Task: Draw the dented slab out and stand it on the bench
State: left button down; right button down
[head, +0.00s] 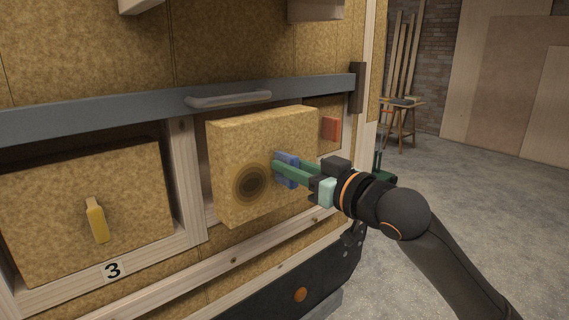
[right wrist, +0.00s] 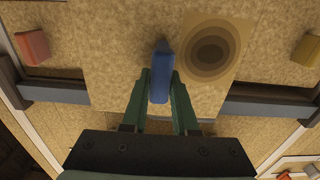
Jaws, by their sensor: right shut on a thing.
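The dented slab (head: 232,146) is a tan, fibrous block with a dark ringed hollow (head: 252,182) in its face. It stands upright and juts out from its bay in the wall. A blue handle (head: 287,170) is on its face, right of the hollow. My right gripper (head: 284,168) is shut on this handle. In the right wrist view the green fingers close on both sides of the blue handle (right wrist: 161,75), with the ringed hollow (right wrist: 211,53) beside it. The back of the slab is hidden. My left gripper is not in view. I cannot make out a bench.
A red handle (head: 331,129) is on a panel just right. A grey rail (head: 120,108) crosses above.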

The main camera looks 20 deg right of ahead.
jog(key=v, duration=0.3)
jog(key=shift+s+d, duration=0.15)
jog(key=shift+s, duration=0.2)
jog(key=shift+f, duration=0.1)
